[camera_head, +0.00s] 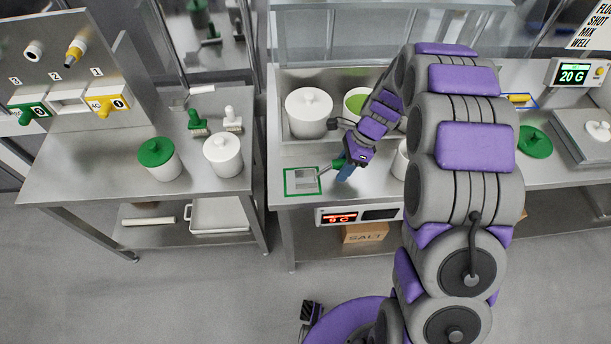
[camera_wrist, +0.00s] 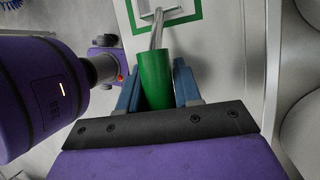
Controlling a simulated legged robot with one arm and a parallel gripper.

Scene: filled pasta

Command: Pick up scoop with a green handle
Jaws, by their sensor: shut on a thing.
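The scoop shows its green handle (camera_wrist: 154,80) in the wrist view, between the two blue fingers of my gripper (camera_wrist: 157,85). My gripper is shut on the handle. A thin metal shaft runs from the handle to the metal scoop head (camera_wrist: 160,12), which is over a green-outlined square and cut off by the frame's top edge. In the head view the scoop head (camera_head: 304,179) is over the green square (camera_head: 289,190) at the front left of the counter. My gripper (camera_head: 342,170) is just right of it. I cannot tell whether the scoop touches the counter.
A white lidded pot (camera_head: 309,113) and a container with green contents (camera_head: 357,102) stand behind my gripper. A display (camera_head: 342,217) is on the counter's front edge. The left table (camera_head: 90,180) holds a green-lidded pot (camera_head: 158,160), a white-lidded pot (camera_head: 222,157) and brushes.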

